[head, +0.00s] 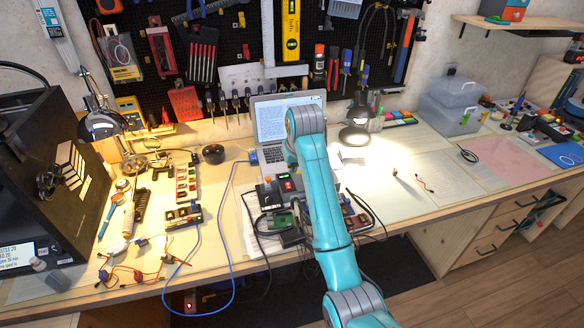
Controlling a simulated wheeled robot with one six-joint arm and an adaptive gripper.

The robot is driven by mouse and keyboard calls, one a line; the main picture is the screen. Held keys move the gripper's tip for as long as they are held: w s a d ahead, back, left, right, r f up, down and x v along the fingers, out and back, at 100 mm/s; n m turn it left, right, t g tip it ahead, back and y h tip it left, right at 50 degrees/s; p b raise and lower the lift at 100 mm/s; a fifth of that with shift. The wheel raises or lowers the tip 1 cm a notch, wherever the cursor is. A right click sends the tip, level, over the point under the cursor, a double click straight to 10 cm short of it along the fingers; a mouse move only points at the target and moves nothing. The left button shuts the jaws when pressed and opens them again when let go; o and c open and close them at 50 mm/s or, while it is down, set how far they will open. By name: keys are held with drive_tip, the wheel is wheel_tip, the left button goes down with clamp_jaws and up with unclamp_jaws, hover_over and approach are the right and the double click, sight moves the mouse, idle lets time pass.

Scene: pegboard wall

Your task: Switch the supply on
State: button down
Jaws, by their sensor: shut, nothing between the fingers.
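A dark box (270,196) with a small red patch and a green patch on it stands on the bench in front of the laptop, and it looks like the supply. Its switch is too small to make out, and my arm covers part of the area to its right. My teal arm reaches up across the middle of the head view and bends over near the laptop. My gripper cannot be made out; the arm hides the area beyond the bend.
An open laptop (287,119) stands behind the box. A blue cable (197,258) loops over the bench edge. A lit lamp (354,135) stands to the right. The bench's right part has free room.

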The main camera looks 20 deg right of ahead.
sight(288, 184)
drive_tip(key=x, duration=1.1)
drive_tip(key=shift+w+f, duration=0.15)
drive_tip(key=shift+f, duration=0.1)
